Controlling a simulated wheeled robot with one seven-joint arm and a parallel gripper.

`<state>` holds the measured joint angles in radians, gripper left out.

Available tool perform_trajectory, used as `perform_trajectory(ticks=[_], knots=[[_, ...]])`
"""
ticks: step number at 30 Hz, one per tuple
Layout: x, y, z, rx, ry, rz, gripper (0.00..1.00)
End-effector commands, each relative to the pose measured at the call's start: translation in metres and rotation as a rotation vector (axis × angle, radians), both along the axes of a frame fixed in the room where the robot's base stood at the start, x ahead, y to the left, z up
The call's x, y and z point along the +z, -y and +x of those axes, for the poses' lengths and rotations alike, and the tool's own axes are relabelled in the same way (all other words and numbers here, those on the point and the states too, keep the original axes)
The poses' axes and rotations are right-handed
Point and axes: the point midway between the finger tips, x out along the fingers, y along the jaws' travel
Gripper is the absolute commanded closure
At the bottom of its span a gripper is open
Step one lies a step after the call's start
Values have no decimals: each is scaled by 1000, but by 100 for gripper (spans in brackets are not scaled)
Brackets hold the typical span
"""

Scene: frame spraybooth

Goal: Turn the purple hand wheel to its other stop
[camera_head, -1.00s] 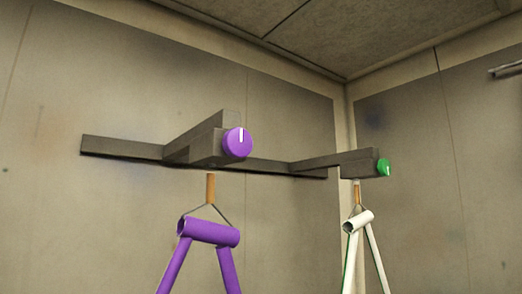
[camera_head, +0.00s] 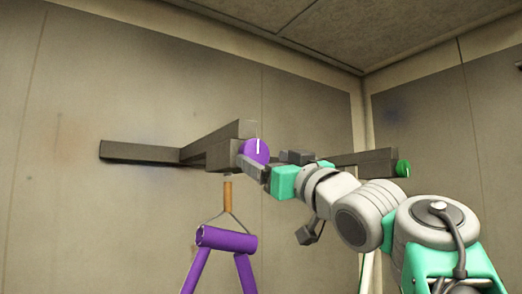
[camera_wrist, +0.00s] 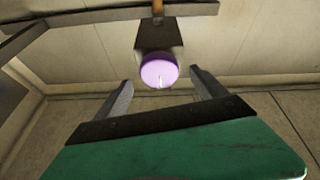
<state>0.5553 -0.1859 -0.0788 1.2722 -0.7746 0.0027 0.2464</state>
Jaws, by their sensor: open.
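The purple hand wheel (camera_head: 256,149) sits on the front end of a dark bracket arm. Its white mark points up in the head view. In the head view my gripper (camera_head: 268,166) comes in from the right and covers the wheel's lower right part. I cannot tell whether a finger touches it.
A purple frame (camera_head: 228,240) hangs by a hook below the wheel's bracket. A green wheel (camera_head: 403,168) sits on a second bracket to the right, behind my arm. A dark rail (camera_head: 138,152) runs along the wall. The space left of the purple frame is clear.

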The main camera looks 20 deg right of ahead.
Motion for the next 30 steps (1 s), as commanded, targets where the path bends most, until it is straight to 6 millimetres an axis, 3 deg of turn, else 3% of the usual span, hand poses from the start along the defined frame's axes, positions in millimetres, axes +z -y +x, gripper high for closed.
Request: perform_trajectory(ticks=[4,13,30], knots=[[11,-7,19,2,-1,0,19],[10,-7,24,-1,-1,-1,19],[10,-7,24,-3,-2,-1,64]])
